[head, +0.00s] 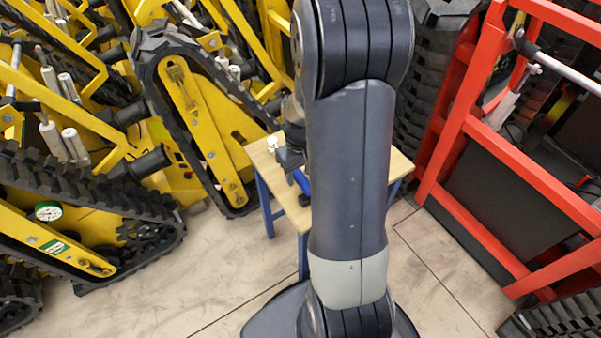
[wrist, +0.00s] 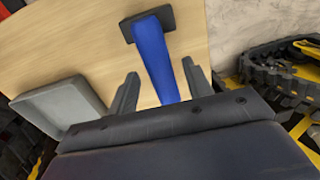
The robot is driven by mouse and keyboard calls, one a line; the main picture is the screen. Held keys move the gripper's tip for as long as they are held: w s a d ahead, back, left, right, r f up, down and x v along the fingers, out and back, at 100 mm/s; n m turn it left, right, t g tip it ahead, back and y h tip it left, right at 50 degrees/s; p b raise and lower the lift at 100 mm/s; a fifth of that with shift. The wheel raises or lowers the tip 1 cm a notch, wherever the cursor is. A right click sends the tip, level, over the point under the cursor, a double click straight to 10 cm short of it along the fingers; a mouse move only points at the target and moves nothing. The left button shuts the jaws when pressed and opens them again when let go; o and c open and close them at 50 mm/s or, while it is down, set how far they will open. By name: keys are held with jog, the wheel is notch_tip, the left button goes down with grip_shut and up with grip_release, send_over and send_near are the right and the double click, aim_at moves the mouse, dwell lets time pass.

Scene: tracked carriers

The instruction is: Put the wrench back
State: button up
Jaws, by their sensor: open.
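A blue-handled tool (wrist: 155,60) with a dark block-shaped head lies on the wooden table (wrist: 80,50) in the wrist view. Its shape looks more like a mallet than a wrench, and I see no clear wrench. My gripper (wrist: 160,68) is open, with one finger on each side of the blue handle. I cannot tell whether the fingers touch it or how far above the table they are. In the head view my gripper (head: 290,158) is over the table (head: 262,158), partly hidden by my arm. A bit of the blue handle (head: 302,181) shows there.
A shallow grey tray (wrist: 65,108) lies on the table left of my gripper. A small white object (head: 272,143) stands at the table's left corner. Yellow tracked carriers (head: 190,110) crowd the left and a red frame (head: 455,120) the right. Floor in front is clear.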

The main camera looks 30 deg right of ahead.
notch_tip(320, 180, up, 11)
jog(key=p, duration=0.2)
jog(key=shift+s, duration=0.1)
jog(key=shift+c, duration=0.2)
